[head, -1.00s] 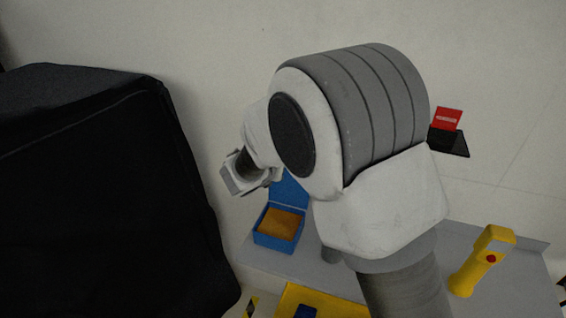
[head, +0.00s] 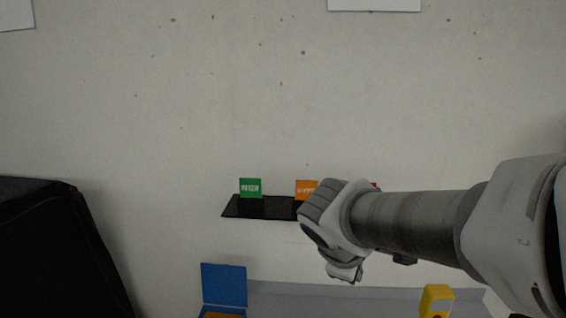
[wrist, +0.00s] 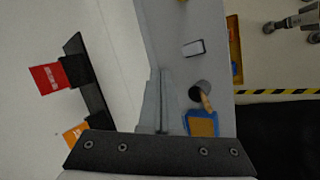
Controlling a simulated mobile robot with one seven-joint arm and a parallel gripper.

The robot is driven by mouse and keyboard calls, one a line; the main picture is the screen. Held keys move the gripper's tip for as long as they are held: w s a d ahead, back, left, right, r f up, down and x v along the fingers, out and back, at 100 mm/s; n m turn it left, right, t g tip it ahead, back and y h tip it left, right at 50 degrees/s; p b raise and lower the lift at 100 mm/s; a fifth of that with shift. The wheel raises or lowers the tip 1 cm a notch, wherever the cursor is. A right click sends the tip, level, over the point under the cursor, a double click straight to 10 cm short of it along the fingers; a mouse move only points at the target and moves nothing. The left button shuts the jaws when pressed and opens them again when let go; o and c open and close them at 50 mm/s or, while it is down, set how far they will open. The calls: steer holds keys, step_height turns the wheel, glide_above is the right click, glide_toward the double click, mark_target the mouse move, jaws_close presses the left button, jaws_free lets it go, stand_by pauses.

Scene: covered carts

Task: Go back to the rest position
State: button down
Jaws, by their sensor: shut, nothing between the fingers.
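In the head view my arm reaches in from the right, across the wall in front of a black shelf. My gripper (head: 345,272) is small there, pointing down in front of the wall, partly hidden by my own wrist. In the wrist view, a dark bar of my gripper (wrist: 160,153) crosses the bottom edge. It is shut with nothing held, and it touches nothing that I can see.
The black shelf (head: 240,207) holds a green card (head: 250,188) and an orange card (head: 306,189); a red card (wrist: 48,78) shows in the wrist view. Below are a blue open box (head: 224,285), a grey worktop (head: 300,297) and a yellow device (head: 436,300). A black covered cart (head: 50,250) stands left.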

steer(key=s+d+m+y+b, duration=0.1)
steer(key=s+m+y, duration=0.3)
steer(key=s+m, duration=0.8)
steer(key=s+f, duration=0.1)
steer(key=s, duration=0.1)
steer(key=shift+s, duration=0.3)
stand_by(0.9)
